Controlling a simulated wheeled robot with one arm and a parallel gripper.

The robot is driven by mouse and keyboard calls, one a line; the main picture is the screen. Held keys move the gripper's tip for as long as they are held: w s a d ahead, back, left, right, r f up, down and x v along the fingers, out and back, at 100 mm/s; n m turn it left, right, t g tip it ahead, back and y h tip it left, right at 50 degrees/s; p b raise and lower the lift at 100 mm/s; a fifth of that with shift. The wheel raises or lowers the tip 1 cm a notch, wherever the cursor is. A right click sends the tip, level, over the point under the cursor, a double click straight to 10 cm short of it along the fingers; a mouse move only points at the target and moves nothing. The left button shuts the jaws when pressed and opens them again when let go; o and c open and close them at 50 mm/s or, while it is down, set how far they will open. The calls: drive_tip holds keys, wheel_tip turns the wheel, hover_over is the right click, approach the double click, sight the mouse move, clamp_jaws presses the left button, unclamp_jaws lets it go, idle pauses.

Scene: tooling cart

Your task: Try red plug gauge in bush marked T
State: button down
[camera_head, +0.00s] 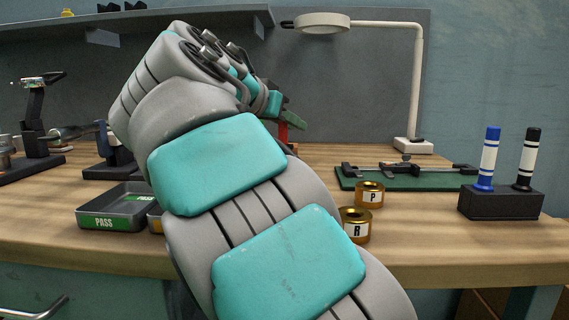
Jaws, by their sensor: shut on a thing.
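My gripper (287,118) is at the end of my raised arm, over the back middle of the bench. It is shut on the red plug gauge (283,132), of which only a small red part shows below the fingers. A brass bush marked P (369,196) and a brass bush marked R (355,226) stand right of my arm. A sliver of another brass-coloured thing (155,221) shows left of my arm, its marking hidden. No bush marked T can be read; my arm covers the middle of the bench.
A grey tray labelled PASS (117,213) lies at left. A black block (500,203) holds a blue and a black plug gauge at right. A caliper lies on a green mat (408,181). A lamp (413,146) stands behind. Gauge stands (36,148) are at far left.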

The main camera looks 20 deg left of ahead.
drive_tip(key=shift+r+p, duration=0.85)
drive_tip(key=shift+r, duration=0.35)
wheel_tip(320, 180, up, 5)
drive_tip(key=p, duration=0.4)
drive_tip(key=shift+f, duration=0.1)
idle(0.5)
